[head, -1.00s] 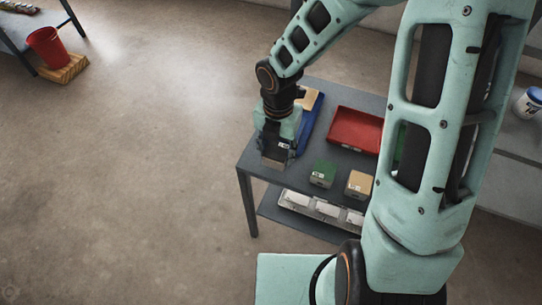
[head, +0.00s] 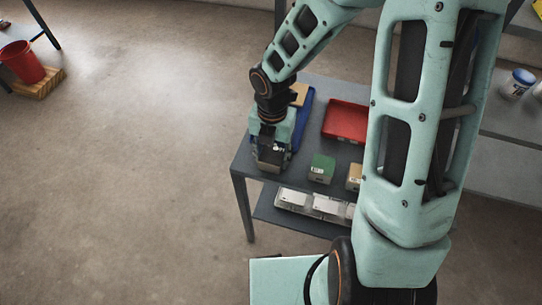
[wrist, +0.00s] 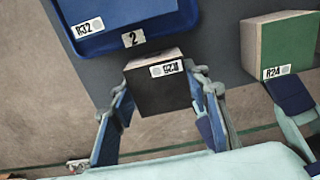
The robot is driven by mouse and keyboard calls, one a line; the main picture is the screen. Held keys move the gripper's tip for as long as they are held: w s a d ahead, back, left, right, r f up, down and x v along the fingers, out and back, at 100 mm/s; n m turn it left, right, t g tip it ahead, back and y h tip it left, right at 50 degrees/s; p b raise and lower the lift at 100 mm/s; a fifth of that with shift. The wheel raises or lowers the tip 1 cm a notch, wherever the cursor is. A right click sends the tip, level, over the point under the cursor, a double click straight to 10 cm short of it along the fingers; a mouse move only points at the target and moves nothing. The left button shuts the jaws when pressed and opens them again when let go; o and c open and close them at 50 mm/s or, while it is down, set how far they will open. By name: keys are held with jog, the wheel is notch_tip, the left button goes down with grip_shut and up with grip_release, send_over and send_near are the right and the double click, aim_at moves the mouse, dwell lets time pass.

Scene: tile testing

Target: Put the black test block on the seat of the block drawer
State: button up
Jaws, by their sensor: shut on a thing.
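The black test block (wrist: 160,92), with a white label on its edge, is between the fingers of my gripper (wrist: 160,108) in the wrist view. In the head view, my gripper (head: 270,152) is shut on it at the near left corner of the grey table. Whether the block touches the tabletop cannot be told. A blue tray-like piece (wrist: 128,38), perhaps the block drawer, lies just beyond the block, with a "2" tag on its near edge and an R32 label. In the head view, the blue piece (head: 303,118) is partly hidden by my arm.
A green block (wrist: 285,45) labelled R24 is right of my gripper. A red tray (head: 345,121), a tan block (head: 353,177) and another tan block (head: 299,94) are on the table (head: 246,160). My arm hides the table's right side.

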aim_at(272, 154)
jog(key=shift+f, duration=0.2)
jog(key=o, duration=1.6)
jog(key=shift+o, duration=0.2)
jog(key=shift+r, duration=0.15)
notch_tip(272, 154, up, 12)
jog(key=p, duration=0.4)
